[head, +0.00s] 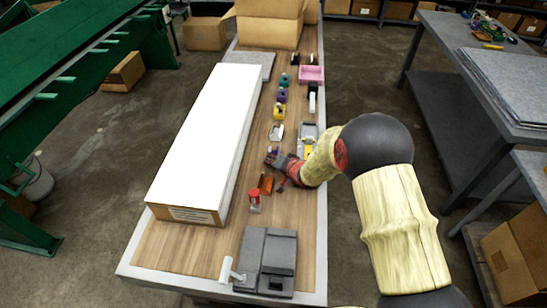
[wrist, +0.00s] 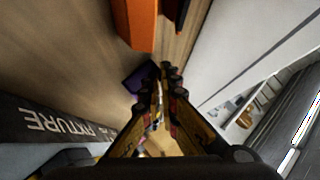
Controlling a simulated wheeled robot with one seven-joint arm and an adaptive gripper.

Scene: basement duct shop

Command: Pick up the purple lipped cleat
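A small purple piece (wrist: 137,79), which looks like the purple lipped cleat, lies on the wooden bench top at the fingertips in the wrist view. In the head view a bit of purple (head: 273,149) shows just beyond my gripper (head: 273,160). My gripper (wrist: 159,83) is low over the bench, its fingertips close together with a narrow gap. The purple piece shows mostly left of the fingertips and is partly hidden by the left finger. I cannot tell whether its edge is between the fingers. Another purple item (head: 282,95) stands farther up the bench.
A long white box (head: 208,130) fills the bench's left side. An orange block (wrist: 135,24) lies near the fingers. A dark part marked FIXTURE (wrist: 58,121) is at left in the wrist view. A red-topped item (head: 254,200) and grey machine (head: 267,258) stand toward the front.

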